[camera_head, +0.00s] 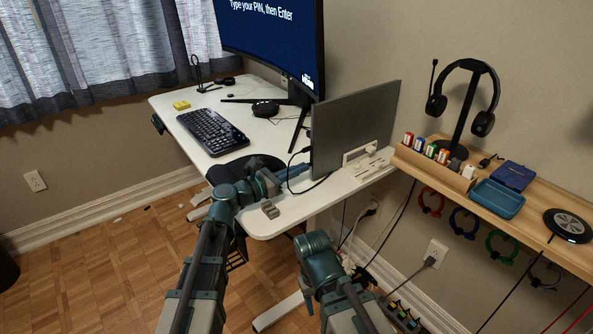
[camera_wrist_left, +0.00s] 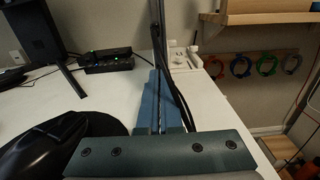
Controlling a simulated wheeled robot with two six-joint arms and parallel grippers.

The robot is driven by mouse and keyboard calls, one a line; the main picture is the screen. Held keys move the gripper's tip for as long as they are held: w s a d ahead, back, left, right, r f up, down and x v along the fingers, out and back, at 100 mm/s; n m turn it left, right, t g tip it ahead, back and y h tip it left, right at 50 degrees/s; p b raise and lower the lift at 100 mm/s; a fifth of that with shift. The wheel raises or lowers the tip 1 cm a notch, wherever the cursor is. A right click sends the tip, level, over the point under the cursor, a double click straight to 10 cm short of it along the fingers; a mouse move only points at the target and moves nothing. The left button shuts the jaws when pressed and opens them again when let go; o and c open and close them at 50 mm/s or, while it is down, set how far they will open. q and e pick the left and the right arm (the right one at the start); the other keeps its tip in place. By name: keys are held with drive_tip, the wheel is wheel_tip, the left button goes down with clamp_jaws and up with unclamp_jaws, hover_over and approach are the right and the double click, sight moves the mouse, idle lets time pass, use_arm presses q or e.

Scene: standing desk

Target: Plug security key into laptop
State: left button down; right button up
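The laptop (camera_head: 355,128) stands closed and upright on its edge in a white stand (camera_head: 370,162) at the back right of the desk. In the left wrist view it is a thin dark edge (camera_wrist_left: 158,30). My left gripper (camera_head: 299,170) points at its near edge, with the fingertips close beside it; they also show in the left wrist view (camera_wrist_left: 160,76). The blue fingers look closed together. I cannot see whether anything small is between them. I cannot make out the security key or the laptop's port. My right forearm is at the lower middle; its gripper is out of sight.
Black cables (camera_wrist_left: 180,92) hang close to my left fingers. A small grey block (camera_head: 270,209) sits near the desk's front edge. A mouse (camera_wrist_left: 45,148), a keyboard (camera_head: 213,131) and a monitor (camera_head: 280,40) are left. A wooden shelf (camera_head: 545,218) is right.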

use_arm(q)
drive_tip(key=shift+w+d, duration=0.3)
drive_tip(key=shift+d, duration=0.05)
drive_tip(key=c, duration=1)
unclamp_jaws()
drive_tip(key=v, duration=1.4)
